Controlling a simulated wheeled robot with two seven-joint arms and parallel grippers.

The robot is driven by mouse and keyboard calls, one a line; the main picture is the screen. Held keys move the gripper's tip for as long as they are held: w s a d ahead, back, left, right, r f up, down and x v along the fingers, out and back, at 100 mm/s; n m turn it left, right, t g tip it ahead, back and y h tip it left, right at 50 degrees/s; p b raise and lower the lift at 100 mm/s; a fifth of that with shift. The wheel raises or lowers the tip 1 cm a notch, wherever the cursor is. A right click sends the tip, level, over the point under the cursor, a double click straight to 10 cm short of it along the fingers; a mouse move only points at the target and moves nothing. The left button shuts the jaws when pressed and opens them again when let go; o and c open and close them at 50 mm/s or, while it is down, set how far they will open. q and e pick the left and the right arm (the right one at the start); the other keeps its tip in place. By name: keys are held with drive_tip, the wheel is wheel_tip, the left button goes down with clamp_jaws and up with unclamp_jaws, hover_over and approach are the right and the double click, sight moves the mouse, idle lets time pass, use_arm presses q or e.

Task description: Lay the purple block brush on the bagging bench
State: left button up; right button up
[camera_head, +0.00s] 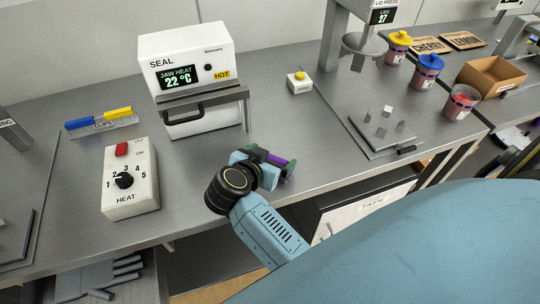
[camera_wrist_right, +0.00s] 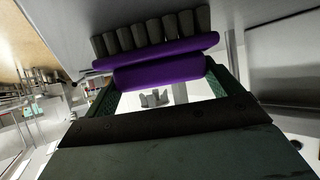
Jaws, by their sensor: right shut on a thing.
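The purple block brush (camera_head: 280,162) is between the fingers of my right gripper (camera_head: 271,166) in the head view, near the front edge of the grey metal bench (camera_head: 310,125). In the right wrist view the brush (camera_wrist_right: 160,62) shows a purple block with a row of grey bristles along its top side. My right gripper (camera_wrist_right: 160,85) is shut on its block, with a green-lined finger at each end. Whether the brush touches the bench top is hard to tell. My left gripper is not in view.
A white SEAL machine (camera_head: 192,78) stands behind the gripper. A lid press plate (camera_head: 385,130) and lidded cups (camera_head: 427,70) stand further right. Bare bench lies between.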

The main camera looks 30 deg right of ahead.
drive_tip(key=o, duration=0.7)
drive_tip(key=v, duration=0.7)
drive_tip(key=shift+s+a+r, duration=0.1)
drive_tip(key=shift+a+r, duration=0.15)
